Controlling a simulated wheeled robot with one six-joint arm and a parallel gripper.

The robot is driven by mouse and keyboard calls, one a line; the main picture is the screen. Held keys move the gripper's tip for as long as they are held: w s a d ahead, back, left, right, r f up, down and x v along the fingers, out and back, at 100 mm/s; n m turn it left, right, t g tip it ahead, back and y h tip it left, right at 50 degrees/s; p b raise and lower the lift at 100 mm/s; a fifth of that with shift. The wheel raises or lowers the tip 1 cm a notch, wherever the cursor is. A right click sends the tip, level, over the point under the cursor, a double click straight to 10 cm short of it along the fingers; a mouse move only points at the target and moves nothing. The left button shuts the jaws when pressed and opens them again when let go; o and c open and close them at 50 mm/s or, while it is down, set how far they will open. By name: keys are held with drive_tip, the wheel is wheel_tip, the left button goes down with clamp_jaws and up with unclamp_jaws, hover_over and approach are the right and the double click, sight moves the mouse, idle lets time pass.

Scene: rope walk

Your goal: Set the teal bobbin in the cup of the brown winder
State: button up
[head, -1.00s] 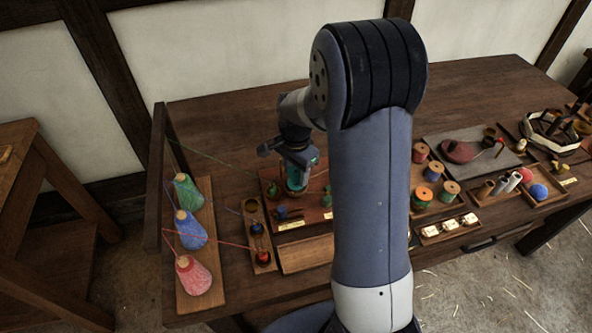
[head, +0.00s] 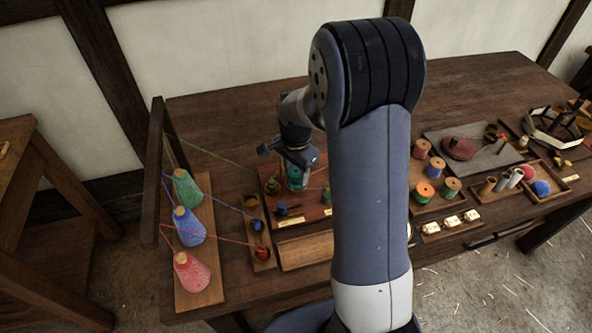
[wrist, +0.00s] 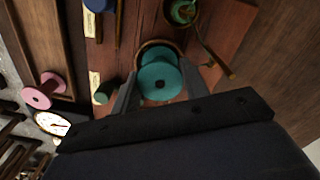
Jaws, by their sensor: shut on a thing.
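The teal bobbin (wrist: 160,82) is between the two fingers of my gripper (wrist: 158,98), which is shut on it. Its near flange faces the wrist camera and a second teal flange shows behind it. A round brown cup rim (wrist: 143,48) shows around the far end of the bobbin; I cannot tell whether the bobbin rests on its bottom. In the head view my gripper (head: 298,160) points down with the teal bobbin (head: 297,179) over the reddish-brown winder board (head: 313,211). My arm hides the board's right part.
A green spool in a cup (wrist: 183,11) and a wooden handle (wrist: 220,65) sit close to the bobbin. A small green knob (wrist: 104,93) is at its left. Thread cones (head: 188,190) stand at left, with threads stretched toward the small rack (head: 263,262). Spools (head: 435,168) stand at right.

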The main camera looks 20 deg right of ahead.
drive_tip(key=o, duration=1.2)
drive_tip(key=shift+o, duration=0.2)
drive_tip(key=shift+r, duration=0.1)
wheel_tip(320, 180, up, 8)
drive_tip(key=p, duration=0.6)
drive_tip(key=shift+f, duration=0.2)
wheel_tip(320, 180, down, 8)
drive_tip(key=b, duration=0.6)
drive_tip(key=shift+r, duration=0.25)
